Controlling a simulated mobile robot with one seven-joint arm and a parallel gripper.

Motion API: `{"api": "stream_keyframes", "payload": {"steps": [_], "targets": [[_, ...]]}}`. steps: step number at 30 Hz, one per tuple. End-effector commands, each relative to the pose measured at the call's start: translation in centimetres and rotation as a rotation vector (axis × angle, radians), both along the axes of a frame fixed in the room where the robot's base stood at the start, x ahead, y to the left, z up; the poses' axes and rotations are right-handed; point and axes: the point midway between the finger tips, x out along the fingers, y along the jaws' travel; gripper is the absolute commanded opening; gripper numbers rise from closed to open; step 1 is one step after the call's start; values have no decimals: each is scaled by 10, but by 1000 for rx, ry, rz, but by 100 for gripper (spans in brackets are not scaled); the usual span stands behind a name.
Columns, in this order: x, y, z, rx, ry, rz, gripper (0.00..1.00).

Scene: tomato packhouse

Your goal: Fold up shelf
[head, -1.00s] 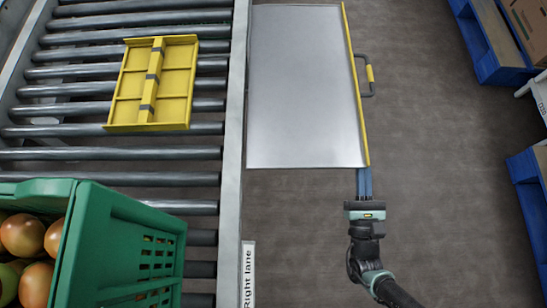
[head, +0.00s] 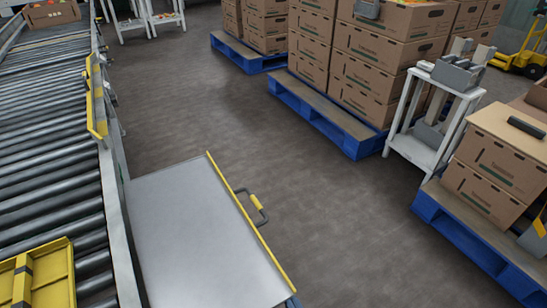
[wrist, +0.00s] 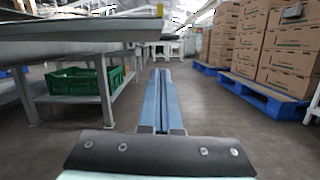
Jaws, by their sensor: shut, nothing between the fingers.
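The shelf (head: 195,235) is a flat grey metal panel with a yellow outer edge and a dark handle with a yellow grip (head: 255,202). It sticks out level from the right side of the roller conveyor. In the wrist view the shelf's edge (wrist: 75,31) shows at upper left, above the fingertips. My gripper (wrist: 161,75) is shut and empty, its blue fingers together, pointing forward below the shelf's level. In the head view only a small blue bit of it shows at the shelf's near right corner (head: 292,300).
Roller conveyor (head: 45,140) runs along the left, with yellow plates (head: 97,95) on it. A green crate (wrist: 85,88) stands on a low rack under it. Blue pallets (head: 325,120) with cartons stand right, beside a white stand (head: 425,140). The floor between is clear.

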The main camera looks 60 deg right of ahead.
Motion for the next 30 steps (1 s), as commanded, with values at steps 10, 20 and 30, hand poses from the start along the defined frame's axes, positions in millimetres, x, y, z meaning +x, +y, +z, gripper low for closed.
{"api": "stream_keyframes", "payload": {"steps": [10,20,30], "targets": [[-64,43,-18,3,6,0,0],[-80,55,-24,2,5,0,0],[-80,54,-24,2,6,1,0]]}}
